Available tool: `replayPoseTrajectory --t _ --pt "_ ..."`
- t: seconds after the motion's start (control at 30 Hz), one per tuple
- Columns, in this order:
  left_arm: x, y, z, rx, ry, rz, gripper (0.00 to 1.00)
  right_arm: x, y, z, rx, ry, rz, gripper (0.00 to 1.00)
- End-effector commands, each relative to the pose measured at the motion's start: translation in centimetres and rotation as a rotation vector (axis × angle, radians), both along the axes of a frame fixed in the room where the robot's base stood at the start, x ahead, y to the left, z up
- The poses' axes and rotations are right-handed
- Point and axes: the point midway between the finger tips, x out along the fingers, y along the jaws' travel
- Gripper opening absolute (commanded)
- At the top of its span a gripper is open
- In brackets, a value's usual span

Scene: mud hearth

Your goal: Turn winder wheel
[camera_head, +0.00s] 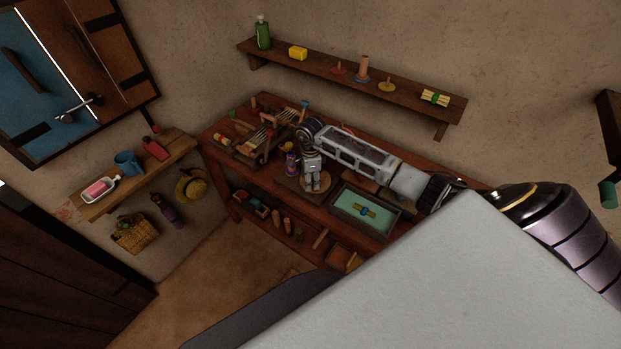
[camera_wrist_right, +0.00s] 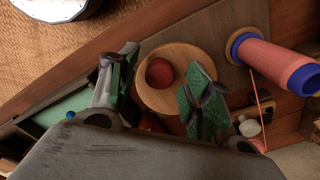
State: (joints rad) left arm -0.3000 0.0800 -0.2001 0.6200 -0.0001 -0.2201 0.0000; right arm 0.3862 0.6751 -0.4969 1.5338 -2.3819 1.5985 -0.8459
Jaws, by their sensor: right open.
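The winder wheel (camera_wrist_right: 180,92) is a round, light wooden disc with a red ball knob (camera_wrist_right: 159,72) on it. In the head view the wheel (camera_head: 325,181) shows on the workbench, partly covered by my right gripper (camera_head: 312,186). In the right wrist view my right gripper (camera_wrist_right: 163,75) is open, with one finger on each side of the red knob and nothing clamped. Whether a finger touches the knob, I cannot tell. A pink spool with blue ends (camera_wrist_right: 275,62) stands beside the wheel, a thread trailing from it. My left gripper is not in view.
A green-lined tray (camera_head: 345,217) sits on the workbench (camera_head: 262,180) right of the wheel. A small wooden loom (camera_head: 268,136) stands at the left. A wall shelf (camera_head: 320,74) is behind, and a side shelf (camera_head: 105,196) is at left. My own body hides the lower right.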

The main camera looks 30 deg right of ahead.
Motion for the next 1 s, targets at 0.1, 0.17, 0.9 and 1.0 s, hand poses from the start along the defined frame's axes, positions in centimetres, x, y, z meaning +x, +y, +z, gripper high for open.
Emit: replayPoseTrajectory --t 0.1,0.17,0.9,1.0 --pt "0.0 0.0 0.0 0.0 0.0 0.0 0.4 0.0 0.0 0.0 0.0 0.0 0.0 0.42" --pt "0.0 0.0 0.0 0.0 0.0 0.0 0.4 0.0 0.0 0.0 0.0 0.0 0.0 0.34" --pt "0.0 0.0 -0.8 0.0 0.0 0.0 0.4 0.3 0.0 0.0 -0.003 -0.001 -0.057 0.03" --pt "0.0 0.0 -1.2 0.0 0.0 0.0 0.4 0.4 0.1 -0.1 -0.002 0.0 -0.092 0.03"
